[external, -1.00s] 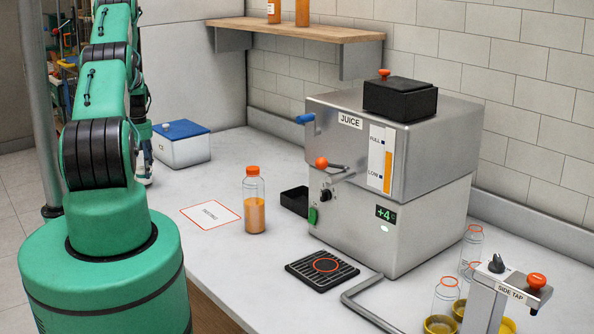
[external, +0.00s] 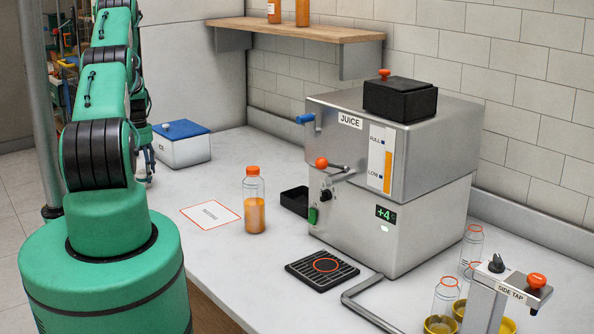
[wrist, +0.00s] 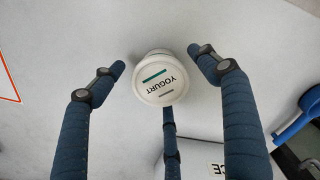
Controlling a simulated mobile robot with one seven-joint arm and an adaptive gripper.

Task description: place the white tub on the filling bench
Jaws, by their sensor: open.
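The white tub (wrist: 160,84), with a lid marked YOGURT, stands on the pale worktop in the wrist view. My gripper (wrist: 157,59) has its blue-grey fingers spread around the tub, with gaps left and right and a third finger below it in the picture. Whether that third finger touches the tub is unclear. In the external view my gripper (external: 149,166) is low over the worktop, left of the blue-lidded box, partly behind my arm.
The white box with a blue lid (external: 181,144) is close to my gripper; its ICE label (wrist: 218,169) shows in the wrist view. A red-outlined rectangle (external: 211,214), a filled juice bottle (external: 254,203) and the steel juicer (external: 390,195) are further right.

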